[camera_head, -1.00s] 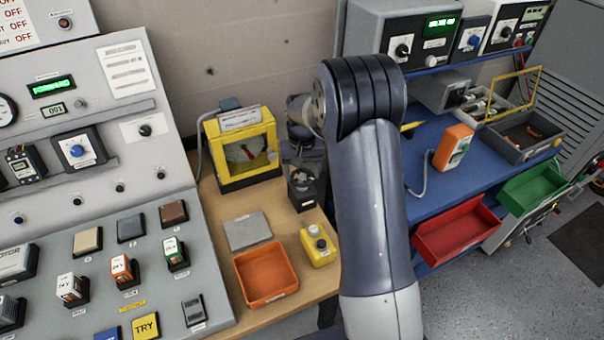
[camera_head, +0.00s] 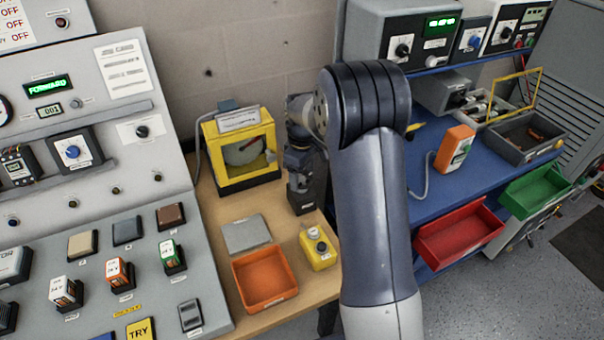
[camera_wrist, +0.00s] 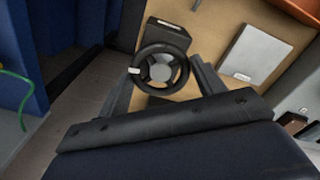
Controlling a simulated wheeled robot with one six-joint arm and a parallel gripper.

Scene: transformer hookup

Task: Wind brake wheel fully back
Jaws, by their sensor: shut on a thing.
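The brake wheel (camera_wrist: 161,71) is a black spoked ring with a grey hub and a white mark on the left of its rim in the wrist view. My gripper (camera_wrist: 163,84) is shut on the wheel, with one finger on each side of it. In the head view my gripper (camera_head: 300,172) is over the dark brake post (camera_head: 307,196) on the wooden bench, and it hides the wheel there. The yellow-framed case (camera_head: 240,150) left of it shows a round disc behind its window.
A grey plate (camera_head: 246,235), an orange tray (camera_head: 265,279) and a yellow button box (camera_head: 319,248) sit in front of the post. The sloped control panel (camera_head: 150,225) borders the bench on the left. The blue bench (camera_head: 425,185) with red and green bins is right.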

